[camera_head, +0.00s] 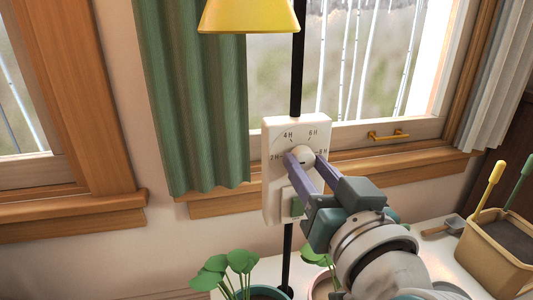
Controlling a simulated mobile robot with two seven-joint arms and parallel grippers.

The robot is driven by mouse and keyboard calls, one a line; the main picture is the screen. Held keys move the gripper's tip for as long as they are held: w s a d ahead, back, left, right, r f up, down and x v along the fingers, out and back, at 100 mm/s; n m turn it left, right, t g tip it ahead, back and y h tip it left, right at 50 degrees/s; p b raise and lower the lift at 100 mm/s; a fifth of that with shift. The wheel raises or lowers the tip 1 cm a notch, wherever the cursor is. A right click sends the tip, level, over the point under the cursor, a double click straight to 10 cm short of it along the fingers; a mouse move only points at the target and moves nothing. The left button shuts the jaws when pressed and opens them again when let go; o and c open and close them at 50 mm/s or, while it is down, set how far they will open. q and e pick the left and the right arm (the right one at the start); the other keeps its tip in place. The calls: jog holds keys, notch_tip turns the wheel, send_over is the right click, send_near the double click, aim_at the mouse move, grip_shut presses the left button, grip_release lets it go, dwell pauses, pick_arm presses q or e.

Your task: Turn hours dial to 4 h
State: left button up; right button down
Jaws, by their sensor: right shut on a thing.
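A white timer box (270,197) is mounted on a black pole below a yellow lamp shade. Its face carries the marks 2 H, 4 H, 6 H and 8 H in an arc. The round white hours dial (306,155) sits below the marks. My right gripper (303,161) is shut on the dial, its two purple fingers at either side of the knob. The fingers and knob are small here, and I cannot tell which mark the dial points to. My left gripper is not in view.
The yellow lamp shade (249,17) hangs above the box on the black pole (297,75). Leafy potted plants (232,272) stand below. A tan planter (492,262) with yellow- and green-handled tools is at right. A green curtain (195,100) and window are behind.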

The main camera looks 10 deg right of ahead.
jog(key=shift+m, duration=0.3)
jog(key=m+p, duration=0.1)
jog(key=m, duration=0.1)
jog(key=shift+m, duration=0.3)
jog(key=m+p, duration=0.1)
jog(key=m, duration=0.1)
jog(key=shift+m, duration=0.3)
jog(key=m, duration=0.3)
jog(key=shift+m, duration=1.4)
jog(key=shift+c, duration=2.2)
grip_release()
